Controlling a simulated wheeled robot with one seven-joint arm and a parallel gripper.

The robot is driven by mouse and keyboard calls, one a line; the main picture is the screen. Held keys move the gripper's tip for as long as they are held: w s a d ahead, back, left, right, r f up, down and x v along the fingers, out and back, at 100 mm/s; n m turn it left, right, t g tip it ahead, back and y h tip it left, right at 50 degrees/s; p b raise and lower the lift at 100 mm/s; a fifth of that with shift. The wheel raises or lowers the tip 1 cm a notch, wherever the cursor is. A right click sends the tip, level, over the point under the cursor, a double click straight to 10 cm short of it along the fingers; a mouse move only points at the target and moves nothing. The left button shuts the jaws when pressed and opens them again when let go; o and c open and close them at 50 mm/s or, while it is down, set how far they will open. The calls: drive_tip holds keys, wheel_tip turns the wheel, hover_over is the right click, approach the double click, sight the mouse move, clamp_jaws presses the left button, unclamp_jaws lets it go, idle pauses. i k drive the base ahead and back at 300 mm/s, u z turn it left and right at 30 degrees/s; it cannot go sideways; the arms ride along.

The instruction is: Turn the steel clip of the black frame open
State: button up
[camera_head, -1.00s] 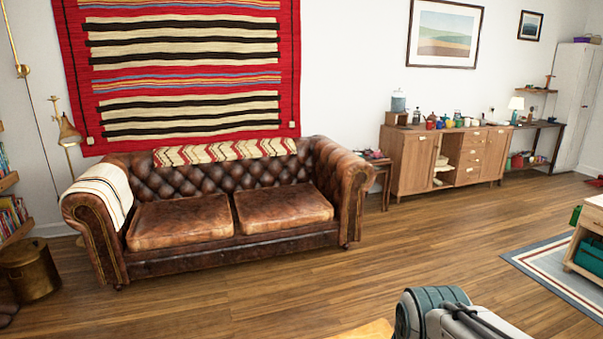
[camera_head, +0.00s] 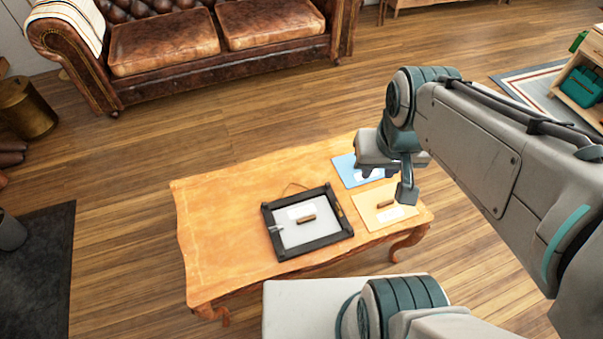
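The black frame (camera_head: 307,221) lies flat on the wooden coffee table (camera_head: 230,215), with a pale backing panel inside it. A small steel clip (camera_head: 276,229) shows at its left edge. It is too small to tell exactly how the clip is turned. A small brown block and a white label lie on the panel, and a cord loops out at the back edge. My gripper (camera_head: 385,182) hangs above the right part of the table, to the right of the frame and apart from it. Its fingers are small and partly hidden, so its opening is unclear.
A blue sheet (camera_head: 346,173) and an orange-tan sheet (camera_head: 371,216) with a brown piece and white label lie right of the frame. The table's left part is bare. A leather sofa (camera_head: 165,42) stands behind; a dark mat (camera_head: 45,262) lies at left.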

sight(275, 228)
drive_tip(key=z, duration=2.35)
drive_tip(key=k, duration=0.95)
drive_tip(key=u, duration=1.8)
